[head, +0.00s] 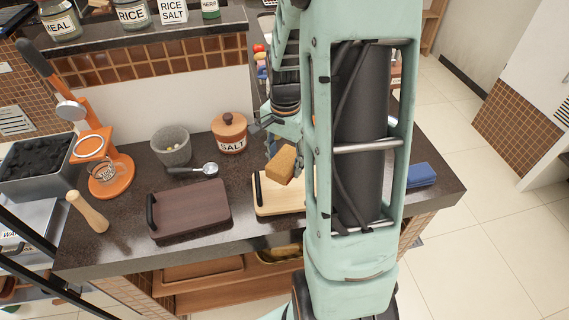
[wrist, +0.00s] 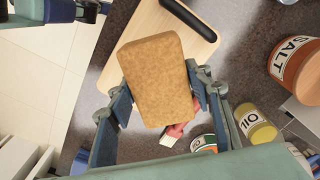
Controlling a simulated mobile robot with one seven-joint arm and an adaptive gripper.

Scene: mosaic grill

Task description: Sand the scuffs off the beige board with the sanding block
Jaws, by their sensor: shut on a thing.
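The sanding block (head: 281,165) is a tan-brown block held in my gripper (head: 284,150). In the wrist view the block (wrist: 158,80) sits between the two fingers of my gripper (wrist: 166,98), which are shut on its sides. The beige board (head: 268,205) lies on the dark counter with a black handle on its left edge. The block is above the board's far part, and appears raised from it. In the wrist view the board (wrist: 150,24) is partly hidden behind the block. My arm hides its right part in the head view. I cannot make out the scuffs.
A dark brown board (head: 190,208) lies to the left. A salt jar (head: 229,135), a grey mortar (head: 171,147) and a portafilter (head: 205,170) stand or lie behind. A blue block (head: 421,174) lies at right. Oil (wrist: 255,122) and other containers show in the wrist view.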

